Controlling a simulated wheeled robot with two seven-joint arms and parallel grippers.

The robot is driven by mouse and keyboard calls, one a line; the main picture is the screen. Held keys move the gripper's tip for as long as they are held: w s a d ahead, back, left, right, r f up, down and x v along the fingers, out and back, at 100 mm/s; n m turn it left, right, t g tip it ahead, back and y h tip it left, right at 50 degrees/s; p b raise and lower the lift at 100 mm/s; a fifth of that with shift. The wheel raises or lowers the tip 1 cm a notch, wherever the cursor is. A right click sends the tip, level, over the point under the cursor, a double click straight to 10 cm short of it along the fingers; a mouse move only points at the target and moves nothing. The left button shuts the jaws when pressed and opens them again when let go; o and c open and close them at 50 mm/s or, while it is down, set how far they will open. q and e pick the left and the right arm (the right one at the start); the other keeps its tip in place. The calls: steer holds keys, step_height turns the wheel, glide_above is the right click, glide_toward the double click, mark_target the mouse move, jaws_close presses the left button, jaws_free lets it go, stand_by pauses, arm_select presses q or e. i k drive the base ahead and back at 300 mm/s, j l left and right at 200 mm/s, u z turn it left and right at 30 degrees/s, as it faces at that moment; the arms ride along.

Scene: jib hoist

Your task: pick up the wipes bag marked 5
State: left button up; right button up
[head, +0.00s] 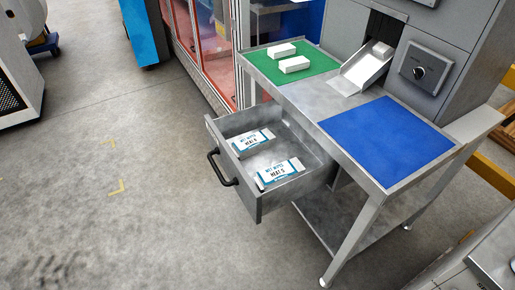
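Two white and blue wipes bags lie flat and apart in an open grey drawer (243,194) below the table. The farther wipes bag (250,143) is near the drawer's back left. The nearer wipes bag (279,173) lies towards the front right. Both carry dark print reading WET WIPES and a second line ending in a mark. The print is too small to read the end marks surely; the nearer one may be a 5. Neither of my grippers is in view.
The drawer has a black handle (222,167) and raised walls. Above it, the metal table holds a green mat (290,76) with two white boxes (294,64) and an empty blue mat (385,139). A chute (363,71) holds another white box. Floor left of the drawer is clear.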

mark_target(269, 178)
steer(key=z, duration=0.25)
steer(key=j+z, duration=0.25)
steer(key=z, duration=0.15)
steer(key=k+j+z, duration=0.1)
steer(key=j+z, duration=0.15)
steer(key=z, duration=0.15)
steer(key=k+j+z, duration=0.1)
steer(key=z, duration=0.3)
steer(key=k+j+z, duration=0.45)
steer(key=k+j, duration=0.85)
steer(key=j, duration=0.15)
